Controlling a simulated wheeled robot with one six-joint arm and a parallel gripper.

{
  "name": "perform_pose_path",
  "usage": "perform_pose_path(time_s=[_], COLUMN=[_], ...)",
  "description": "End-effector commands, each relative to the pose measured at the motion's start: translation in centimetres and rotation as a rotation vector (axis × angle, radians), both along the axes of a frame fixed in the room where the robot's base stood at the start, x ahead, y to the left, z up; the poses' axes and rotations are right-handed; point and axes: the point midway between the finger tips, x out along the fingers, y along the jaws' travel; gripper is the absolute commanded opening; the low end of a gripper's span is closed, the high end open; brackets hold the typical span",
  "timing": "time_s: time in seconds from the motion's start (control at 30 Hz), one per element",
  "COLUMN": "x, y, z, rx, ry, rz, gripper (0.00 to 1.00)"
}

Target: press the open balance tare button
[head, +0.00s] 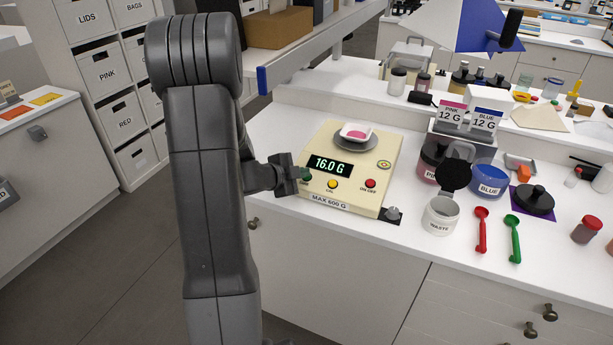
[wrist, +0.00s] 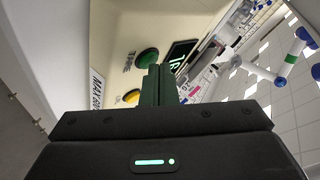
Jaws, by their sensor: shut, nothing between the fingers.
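The open balance (head: 384,152) is a cream box on the white counter. Its display (head: 331,164) reads 16.0 G. A white boat with pink contents (head: 356,132) sits on its round pan. The green tare button (head: 307,176) is at the front left, partly hidden by my gripper (head: 299,175). In the wrist view the green button (wrist: 147,57) shows beside the tips of my shut, empty fingers (wrist: 160,70). The fingers overlap its edge there; I cannot tell if they touch it. The yellow button (wrist: 132,96) is just below it.
The red on/off button (head: 370,183) is at the balance's front right. An open waste jar (head: 440,217) and red (head: 481,230) and green (head: 514,238) scoops lie to the right. A blue-edged shelf (head: 320,50) is behind. Pink and blue pigment jars stand beyond the waste jar.

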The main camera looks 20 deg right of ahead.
Motion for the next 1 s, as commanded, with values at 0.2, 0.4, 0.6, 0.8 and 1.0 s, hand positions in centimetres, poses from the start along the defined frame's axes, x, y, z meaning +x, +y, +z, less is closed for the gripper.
perform_pose_path(time_s=[0.2, 0.4, 0.6, 0.8, 1.0], x=[0.0, -0.2, -0.4, -0.4, -0.5], y=[0.0, 0.2, 0.5, 0.5, 0.6], z=[0.0, 1.0, 1.8, 1.7, 2.2], rx=[0.0, 0.0, 0.0, 0.0, 0.0], ry=[0.0, -0.001, -0.001, -0.001, -0.001], rz=[0.0, 0.0, 0.0, 0.0, 0.0], gripper=[0.0, 0.0, 0.0, 0.0, 0.0])
